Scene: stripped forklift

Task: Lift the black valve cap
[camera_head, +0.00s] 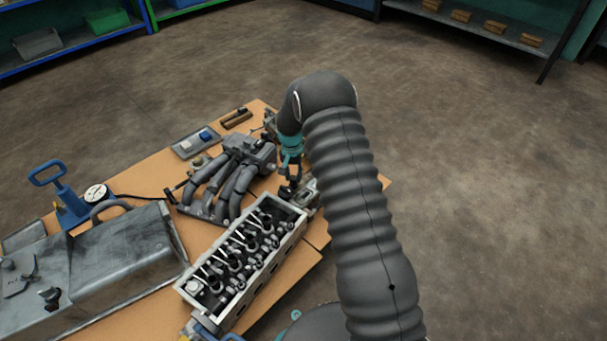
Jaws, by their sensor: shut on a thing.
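My gripper (288,186) points down beside the far right end of the grey cylinder head (187,288). It is shut on a small dark thing, which looks like the black valve cap (286,193). The cap is tiny here and partly hidden by the fingers. I cannot tell whether it touches what lies below it. My grey ribbed arm covers the area to the right of the gripper.
A grey intake manifold (232,178) stands close to the left of my gripper. A metal part (306,194) lies just right of it. A large grey tank (125,255) and blue hand pump (70,200) occupy the orange table's left. Floor beyond is clear.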

